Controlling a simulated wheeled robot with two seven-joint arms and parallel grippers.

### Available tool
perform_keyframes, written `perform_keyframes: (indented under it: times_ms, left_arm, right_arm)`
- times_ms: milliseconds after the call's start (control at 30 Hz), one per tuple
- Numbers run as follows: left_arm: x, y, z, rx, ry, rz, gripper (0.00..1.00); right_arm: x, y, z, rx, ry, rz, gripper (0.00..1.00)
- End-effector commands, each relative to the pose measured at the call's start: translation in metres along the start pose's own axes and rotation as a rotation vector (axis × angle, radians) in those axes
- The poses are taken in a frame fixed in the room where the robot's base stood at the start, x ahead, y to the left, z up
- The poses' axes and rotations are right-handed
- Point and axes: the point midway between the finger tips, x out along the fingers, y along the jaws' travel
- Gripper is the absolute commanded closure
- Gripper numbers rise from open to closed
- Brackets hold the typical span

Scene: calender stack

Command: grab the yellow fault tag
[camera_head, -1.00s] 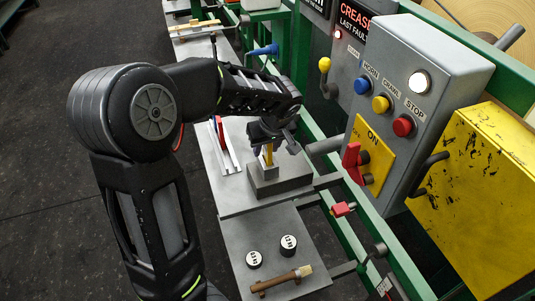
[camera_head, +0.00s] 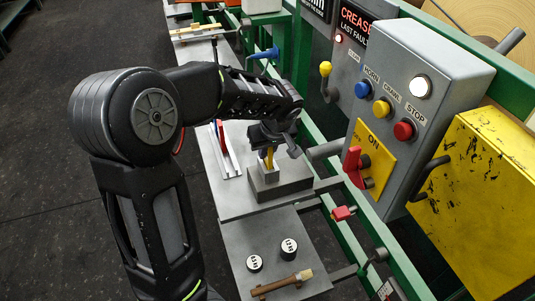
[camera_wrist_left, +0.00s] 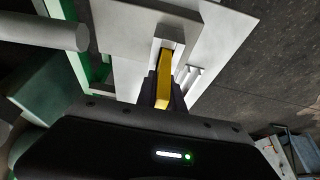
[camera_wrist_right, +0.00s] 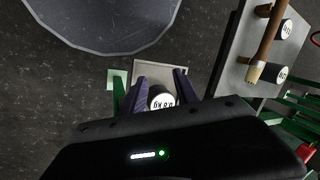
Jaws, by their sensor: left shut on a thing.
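The yellow fault tag (camera_head: 269,160) stands upright in a small light holder on a grey block (camera_head: 280,183) on the bench. My left gripper (camera_head: 268,148) is above the block, shut on the upper part of the tag. In the left wrist view, the tag (camera_wrist_left: 163,85) runs between the dark fingers (camera_wrist_left: 163,92), its far end still at the holder (camera_wrist_left: 172,40). My right gripper (camera_wrist_right: 162,82) shows only in its wrist view, with its fingers apart. A round-topped weight (camera_wrist_right: 161,98) shows between them; I cannot tell whether they touch it.
A grey control box (camera_head: 420,80) with buttons and a red-handled switch (camera_head: 354,163) stands right of the block. A grey bar (camera_head: 325,149) is close to the left gripper. Two round weights (camera_head: 289,247) and a wooden-handled brush (camera_head: 282,284) lie on the near bench.

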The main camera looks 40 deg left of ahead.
Motion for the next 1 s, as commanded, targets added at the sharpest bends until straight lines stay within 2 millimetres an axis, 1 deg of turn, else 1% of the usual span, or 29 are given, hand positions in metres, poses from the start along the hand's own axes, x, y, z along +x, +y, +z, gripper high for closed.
perform_keyframes:
  times_ms: [167, 267, 500, 600, 733, 1000]
  left_arm:
    - [-0.013, 0.001, -0.006, -0.002, 0.002, 0.003, 1.0]
    - [-0.028, 0.001, -0.012, -0.002, 0.004, 0.005, 1.0]
    - [-0.071, 0.001, -0.03, -0.003, 0.003, 0.005, 1.0]
    - [-0.084, 0.001, -0.035, -0.001, 0.002, 0.003, 1.0]
    - [-0.091, 0.0, -0.038, -0.001, 0.001, 0.001, 1.0]
    - [-0.092, 0.0, -0.038, 0.0, 0.001, 0.001, 1.0]
  right_arm:
    - [0.002, 0.001, 0.0, 0.0, 0.0, 0.0, 0.64]
    - [0.004, 0.001, 0.0, -0.001, 0.001, -0.001, 0.64]
    - [0.008, 0.003, -0.001, -0.002, 0.002, -0.002, 0.64]
    - [0.008, 0.003, -0.001, -0.002, 0.002, -0.002, 0.64]
    - [0.009, 0.003, -0.001, -0.002, 0.002, -0.002, 0.64]
    - [0.009, 0.003, -0.001, -0.002, 0.002, -0.002, 0.64]
